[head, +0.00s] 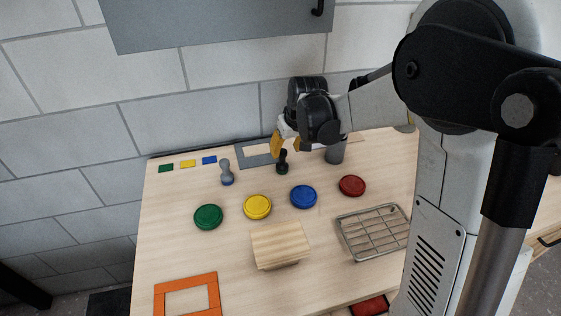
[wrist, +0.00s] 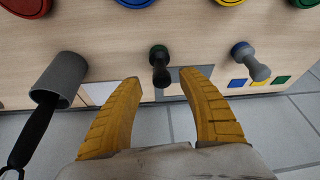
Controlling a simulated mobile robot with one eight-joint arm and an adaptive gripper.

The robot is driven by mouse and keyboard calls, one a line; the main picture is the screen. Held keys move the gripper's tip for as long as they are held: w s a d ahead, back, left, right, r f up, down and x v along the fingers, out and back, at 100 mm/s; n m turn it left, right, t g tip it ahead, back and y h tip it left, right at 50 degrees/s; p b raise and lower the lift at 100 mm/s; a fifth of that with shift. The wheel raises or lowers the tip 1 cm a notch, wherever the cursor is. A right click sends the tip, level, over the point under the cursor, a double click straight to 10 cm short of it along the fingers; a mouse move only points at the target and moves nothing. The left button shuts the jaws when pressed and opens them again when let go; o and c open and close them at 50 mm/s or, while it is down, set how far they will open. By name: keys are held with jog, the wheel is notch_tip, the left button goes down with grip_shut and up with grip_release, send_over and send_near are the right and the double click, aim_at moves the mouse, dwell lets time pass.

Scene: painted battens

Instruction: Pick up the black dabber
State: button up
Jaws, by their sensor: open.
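The black dabber (head: 283,161) stands upright near the back of the table, with a dark green base. In the wrist view the black dabber (wrist: 160,66) is just beyond the fingertips, roughly centred between them. My gripper (head: 284,146) is above and beside it at the table's back edge, with yellow fingers. In the wrist view my gripper (wrist: 158,74) has its two fingers spread wide, with nothing between them. I cannot tell the exact height gap to the dabber.
A grey dabber (head: 227,173) with a blue base stands to the left. A grey cup (head: 335,153) is to the right. Green (head: 208,217), yellow (head: 257,207), blue (head: 303,197) and red (head: 351,186) discs lie in front. A wood block (head: 280,243) and wire rack (head: 345,238) are nearer.

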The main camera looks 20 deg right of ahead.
aim_at(283, 158)
jog(key=b+x, duration=0.3)
jog(key=x, duration=0.4)
jog(key=shift+w+a+f, duration=0.1)
jog(key=shift+w+f, duration=0.05)
jog(key=shift+f, duration=0.15)
jog(key=shift+r, duration=0.1)
grip_shut()
